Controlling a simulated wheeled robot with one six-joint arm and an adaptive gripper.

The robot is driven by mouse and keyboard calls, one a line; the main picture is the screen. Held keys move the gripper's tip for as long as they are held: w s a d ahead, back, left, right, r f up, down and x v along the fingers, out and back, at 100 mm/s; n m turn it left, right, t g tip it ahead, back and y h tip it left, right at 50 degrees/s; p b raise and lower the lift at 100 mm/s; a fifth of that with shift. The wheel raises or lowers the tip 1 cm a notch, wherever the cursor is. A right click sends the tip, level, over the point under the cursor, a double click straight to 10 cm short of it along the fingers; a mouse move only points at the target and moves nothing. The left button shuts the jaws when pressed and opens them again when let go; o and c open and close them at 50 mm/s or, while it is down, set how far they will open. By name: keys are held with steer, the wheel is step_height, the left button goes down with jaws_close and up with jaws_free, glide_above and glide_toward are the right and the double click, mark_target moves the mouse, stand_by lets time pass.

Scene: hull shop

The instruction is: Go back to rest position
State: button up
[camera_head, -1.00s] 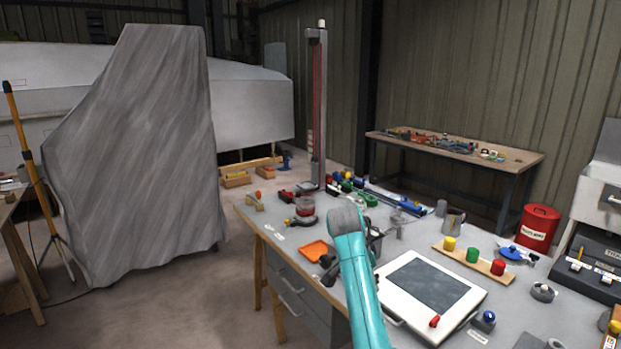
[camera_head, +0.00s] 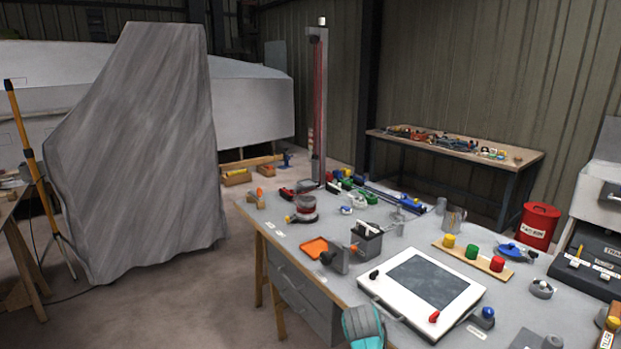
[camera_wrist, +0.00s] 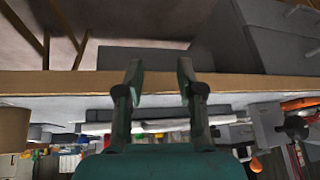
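My gripper (camera_wrist: 160,80) shows in the wrist view, with its two fingers apart and nothing between them. Behind the fingers lie the front edge of the workbench (camera_wrist: 50,84) and dark drawers beneath it. In the head view the gripper itself is out of sight. Only a teal and grey part of my arm (camera_head: 363,327) shows at the bottom, in front of the bench's near edge.
The grey workbench (camera_head: 385,270) carries a white framed board (camera_head: 447,312), a dark caddy (camera_head: 366,243), an orange tray (camera_head: 314,247) and a rack of coloured knobs (camera_head: 473,257). A draped shape (camera_head: 140,150) stands left. Floor between them is clear.

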steer(key=s+d+f+n+t+y, duration=0.1)
steer(key=s+f+n+t, duration=0.15)
steer(key=s+f, duration=1.1)
steer(key=s+f+n+t+y, duration=0.1)
steer(key=s+f+n+t, duration=0.15)
steer(key=s, duration=1.35)
steer(key=s+r+n+t, duration=0.1)
steer(key=s+r+t, duration=0.1)
steer(key=s+r, duration=1)
steer(key=s+d+r+n+t+y, duration=0.1)
steer(key=s+r+n+t, duration=0.1)
steer(key=s+r, duration=1)
steer(key=s, duration=0.5)
steer(key=shift+t, duration=0.4)
